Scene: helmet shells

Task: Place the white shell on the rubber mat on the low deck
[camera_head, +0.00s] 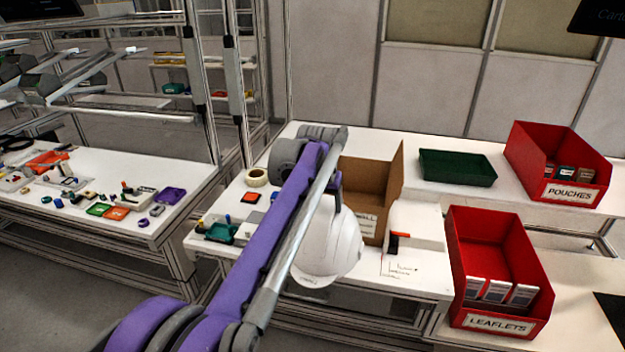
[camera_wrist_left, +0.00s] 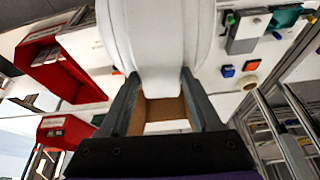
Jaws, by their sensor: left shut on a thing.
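The white shell (camera_head: 328,246) is a smooth hard-hat shell that hangs from my left gripper (camera_head: 338,192), in front of the bench's front edge. In the left wrist view the white shell (camera_wrist_left: 158,38) fills the top middle, and the two dark fingers of my left gripper (camera_wrist_left: 160,85) are shut on its edge. My left arm crosses the head view and hides part of the bench. A dark flat patch (camera_head: 613,312), perhaps the rubber mat, lies on the lower white deck (camera_head: 575,285) at the right edge, partly cut off. My right gripper is not in view.
A red leaflets bin (camera_head: 470,240) stands between the shell and the dark patch. A red pouches bin (camera_head: 545,150), a green tray (camera_head: 457,167) and an open cardboard box (camera_head: 385,185) stand on the bench. A side table (camera_head: 130,170) with small parts is at left.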

